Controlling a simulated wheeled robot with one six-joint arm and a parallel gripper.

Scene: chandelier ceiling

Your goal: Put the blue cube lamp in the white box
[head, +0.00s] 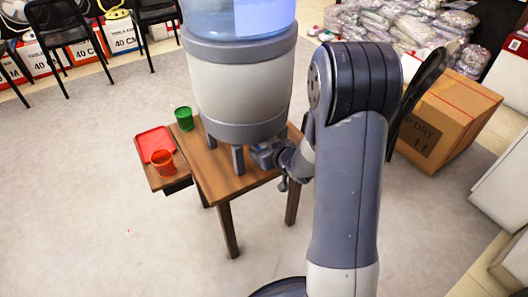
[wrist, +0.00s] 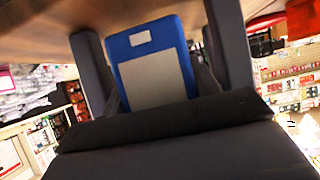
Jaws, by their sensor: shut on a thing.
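My gripper (head: 264,154) is low over the right part of the small wooden table (head: 219,182), close to the legs of the large dispenser. In the wrist view a blue block with a grey panel and a small pale rectangle, the blue cube lamp (wrist: 155,72), sits between the grey fingers of my gripper (wrist: 160,50). The gripper is shut on it. Its contact with the right finger is hard to make out. In the head view the lamp is too small and covered to tell apart from the gripper. I cannot pick out the white box for certain.
A large grey and white dispenser (head: 240,84) with a blue top stands on the table. A green cup (head: 184,118), a red cup (head: 163,163) and a red tray (head: 153,142) are at left. A cardboard box (head: 447,115) stands at right. Floor in front is clear.

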